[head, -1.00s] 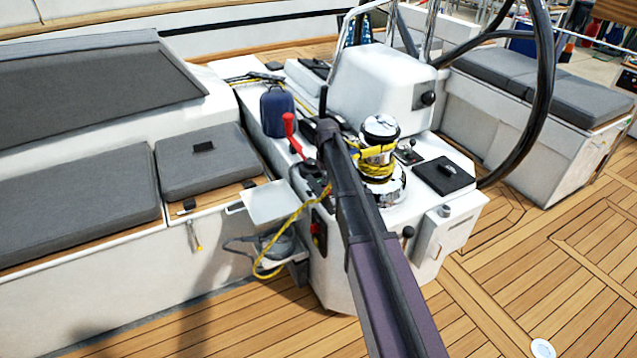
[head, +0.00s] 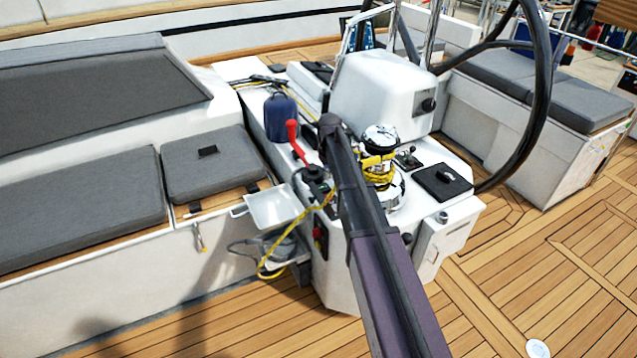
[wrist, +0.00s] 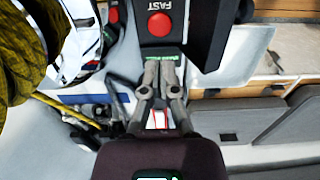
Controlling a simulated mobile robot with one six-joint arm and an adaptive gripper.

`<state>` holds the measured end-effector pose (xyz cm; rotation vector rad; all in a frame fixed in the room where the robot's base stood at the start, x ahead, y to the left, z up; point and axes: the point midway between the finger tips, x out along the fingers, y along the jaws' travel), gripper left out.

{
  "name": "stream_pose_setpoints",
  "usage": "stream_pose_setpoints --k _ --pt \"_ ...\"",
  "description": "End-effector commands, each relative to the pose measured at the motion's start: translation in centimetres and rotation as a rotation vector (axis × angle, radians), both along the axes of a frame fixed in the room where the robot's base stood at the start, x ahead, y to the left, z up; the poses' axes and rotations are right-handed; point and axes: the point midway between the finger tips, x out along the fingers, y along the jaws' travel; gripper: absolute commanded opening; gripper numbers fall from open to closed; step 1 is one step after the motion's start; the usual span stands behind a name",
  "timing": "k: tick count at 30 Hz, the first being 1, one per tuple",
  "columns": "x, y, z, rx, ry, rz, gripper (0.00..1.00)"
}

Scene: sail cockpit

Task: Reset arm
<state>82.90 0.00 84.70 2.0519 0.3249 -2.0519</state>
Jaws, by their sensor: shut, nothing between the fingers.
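My gripper (wrist: 163,62) shows in the wrist view with its two grey fingers close together and empty. A round red button (wrist: 160,24) marked FAST, on a black panel, is just beyond the fingertips; I cannot tell whether they touch. In the head view my dark arm reaches up across the console and hides the gripper. The chrome winch (head: 379,137) with yellow rope (head: 379,170) stands just right of the arm. The rope also fills the upper left of the wrist view (wrist: 18,55).
A red handle (head: 294,138) and a blue bag (head: 281,116) are left of the arm. A small white tray (head: 272,208) juts from the white console. The steering wheel (head: 541,85) is at right. Grey seat cushions (head: 75,210) line the left. Teak deck (head: 520,270) is open at right.

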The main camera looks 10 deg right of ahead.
Motion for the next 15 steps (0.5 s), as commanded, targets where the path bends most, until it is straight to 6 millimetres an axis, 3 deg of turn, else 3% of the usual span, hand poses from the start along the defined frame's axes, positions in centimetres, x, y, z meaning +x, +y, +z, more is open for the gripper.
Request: stream_pose_setpoints --k 5,8,15 --pt "-1.2 0.0 0.3 0.000 0.000 -0.010 0.00" --pt "-3.0 0.0 0.8 0.000 0.000 -0.025 0.00" --pt "-10.3 0.0 2.5 0.000 0.000 -0.097 0.00"
